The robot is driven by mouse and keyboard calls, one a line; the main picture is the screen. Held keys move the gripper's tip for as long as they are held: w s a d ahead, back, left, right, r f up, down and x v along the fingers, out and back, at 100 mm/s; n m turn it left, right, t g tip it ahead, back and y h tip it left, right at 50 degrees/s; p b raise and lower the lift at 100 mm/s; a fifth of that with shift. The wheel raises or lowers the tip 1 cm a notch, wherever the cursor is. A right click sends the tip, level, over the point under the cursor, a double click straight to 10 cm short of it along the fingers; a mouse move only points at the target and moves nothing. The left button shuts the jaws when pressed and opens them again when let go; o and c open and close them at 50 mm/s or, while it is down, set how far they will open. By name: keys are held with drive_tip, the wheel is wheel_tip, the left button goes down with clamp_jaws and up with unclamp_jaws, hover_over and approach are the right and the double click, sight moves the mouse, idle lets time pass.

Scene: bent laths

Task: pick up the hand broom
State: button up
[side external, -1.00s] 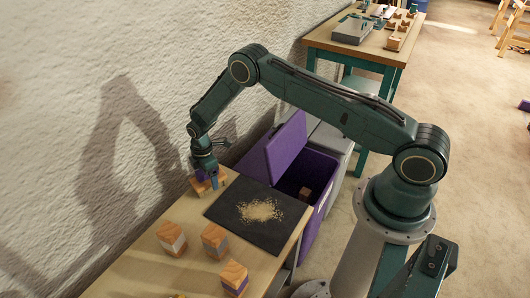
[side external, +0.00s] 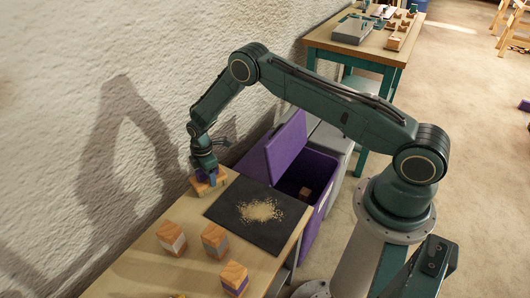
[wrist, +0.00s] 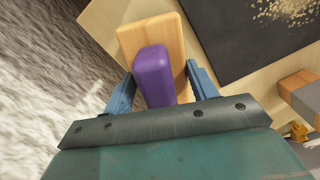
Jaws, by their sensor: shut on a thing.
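The hand broom (side external: 212,186) has a pale wooden body with a purple grip on top. It is at the far left corner of the workbench, near the rough wall. In the wrist view its wooden body (wrist: 150,38) and purple grip (wrist: 153,75) show between my blue fingers. My gripper (side external: 206,174) points down from above and is shut on the purple grip; it also shows in the wrist view (wrist: 161,82). The broom's underside is hidden, and I cannot tell whether it touches the bench.
A dark mat (side external: 246,226) with a pile of pale crumbs (side external: 260,210) lies beside the broom. Wood blocks (side external: 171,238) with coloured bands stand nearer the front. An open purple bin (side external: 322,170) stands beyond the bench's right edge. The wall (side external: 60,130) is close on the left.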

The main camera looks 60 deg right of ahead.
wheel_tip(320, 180, up, 20)
idle(0.6)
drive_tip(key=shift+f, duration=0.15)
drive_tip(key=o, duration=0.6)
drive_tip(key=shift+c, duration=1.4)
drive_tip(key=shift+r, duration=2.4)
drive_tip(key=s+d+n, duration=0.3)
drive_tip(key=s+n, duration=0.1)
drive_tip(key=s, duration=0.5)
drive_tip(key=s+d+n, duration=0.4)
drive_tip(key=s+n, duration=0.1)
drive_tip(key=s, duration=0.3)
wheel_tip(320, 180, down, 16)
drive_tip(key=shift+s+f, duration=0.15)
